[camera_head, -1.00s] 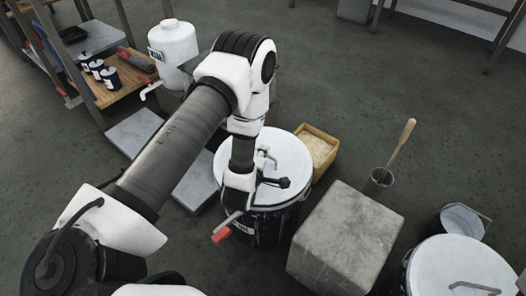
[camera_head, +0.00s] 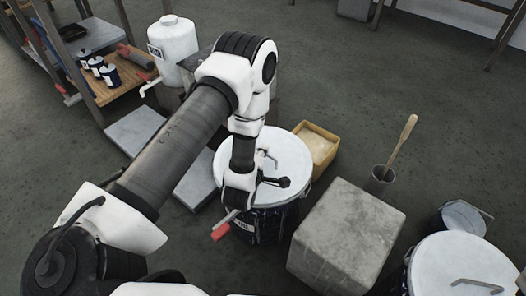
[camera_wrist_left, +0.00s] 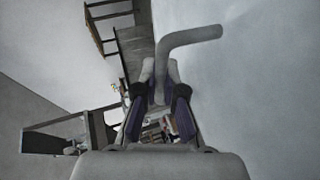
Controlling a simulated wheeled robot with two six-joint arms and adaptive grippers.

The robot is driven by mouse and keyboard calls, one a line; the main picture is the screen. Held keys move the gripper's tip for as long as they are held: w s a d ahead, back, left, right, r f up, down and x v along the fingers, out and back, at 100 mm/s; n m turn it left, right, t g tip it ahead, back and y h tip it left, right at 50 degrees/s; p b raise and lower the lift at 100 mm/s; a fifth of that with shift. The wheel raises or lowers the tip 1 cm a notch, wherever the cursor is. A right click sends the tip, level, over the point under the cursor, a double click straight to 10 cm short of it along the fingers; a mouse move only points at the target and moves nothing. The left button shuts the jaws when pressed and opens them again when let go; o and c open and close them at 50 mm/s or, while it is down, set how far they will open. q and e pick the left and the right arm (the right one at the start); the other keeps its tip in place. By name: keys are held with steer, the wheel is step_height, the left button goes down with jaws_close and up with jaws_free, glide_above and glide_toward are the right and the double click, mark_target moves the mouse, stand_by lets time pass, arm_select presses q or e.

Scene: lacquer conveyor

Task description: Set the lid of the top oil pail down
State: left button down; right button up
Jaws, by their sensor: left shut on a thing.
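The top oil pail (camera_head: 246,228) is dark with a white label and stands on the floor in the middle of the head view. Its round white lid (camera_head: 290,152) shows over the pail's top; I cannot tell whether it rests on the rim or hangs just above it. My left gripper (camera_head: 272,180) is over the lid, shut on its bent grey handle. In the left wrist view the gripper (camera_wrist_left: 160,88) has the handle (camera_wrist_left: 192,36) between its fingers, with the pale lid surface (camera_wrist_left: 265,85) on the right. My arm hides part of the pail and lid. My right gripper is not in view.
A grey block (camera_head: 350,225) stands just right of the pail, with a yellow tub (camera_head: 322,165) behind. A pot with a wooden stick (camera_head: 400,145) is farther right. Another lidded pail (camera_head: 460,265) is at lower right. Flat grey slabs (camera_head: 135,130) lie at left.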

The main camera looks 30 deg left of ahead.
arm_select(q)
steer(key=c, duration=1.2)
jaws_free()
